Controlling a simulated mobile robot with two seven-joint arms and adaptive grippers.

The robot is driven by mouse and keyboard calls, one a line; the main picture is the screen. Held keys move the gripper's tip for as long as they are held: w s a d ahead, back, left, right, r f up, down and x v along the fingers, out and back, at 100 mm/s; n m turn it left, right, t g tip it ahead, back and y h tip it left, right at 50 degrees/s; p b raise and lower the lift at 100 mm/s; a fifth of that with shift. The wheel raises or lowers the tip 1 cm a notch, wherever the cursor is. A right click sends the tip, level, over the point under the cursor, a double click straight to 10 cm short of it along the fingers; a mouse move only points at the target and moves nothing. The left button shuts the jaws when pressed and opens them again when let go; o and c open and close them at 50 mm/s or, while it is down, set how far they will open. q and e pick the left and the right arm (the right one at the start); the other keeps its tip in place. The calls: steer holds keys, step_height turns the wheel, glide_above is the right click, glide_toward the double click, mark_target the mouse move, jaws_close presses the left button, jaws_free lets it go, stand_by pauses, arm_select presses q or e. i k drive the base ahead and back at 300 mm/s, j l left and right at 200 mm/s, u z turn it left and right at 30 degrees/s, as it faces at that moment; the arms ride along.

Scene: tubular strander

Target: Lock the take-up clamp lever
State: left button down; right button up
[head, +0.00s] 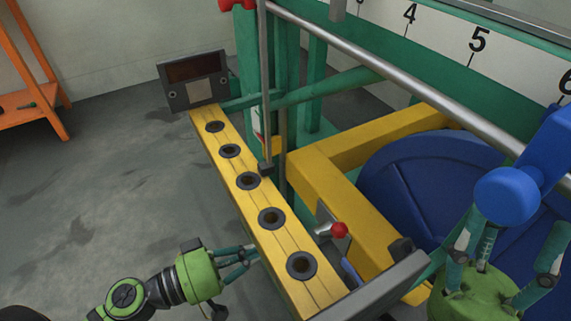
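A small lever with a red ball knob (339,230) stands on the yellow frame beside the blue reel; it looks like the clamp lever, and its knob points right. No gripper touches it. My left gripper (252,255) is at the lower left, beside the yellow beam's left edge and left of the lever. Its teal fingers point right, and their tips are too small to judge. My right gripper (510,247) is at the lower right, fingers up and spread apart. A blue rounded part (507,194) shows between or behind these fingers; contact cannot be told.
A yellow beam (256,210) with several dark round holes runs between my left gripper and the lever. A blue reel (405,175) sits in the yellow frame. A grey rail (400,70) crosses above. An orange stand (35,100) is far left; grey floor is open there.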

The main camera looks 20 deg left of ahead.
mark_target(321, 233)
steer(key=k, duration=1)
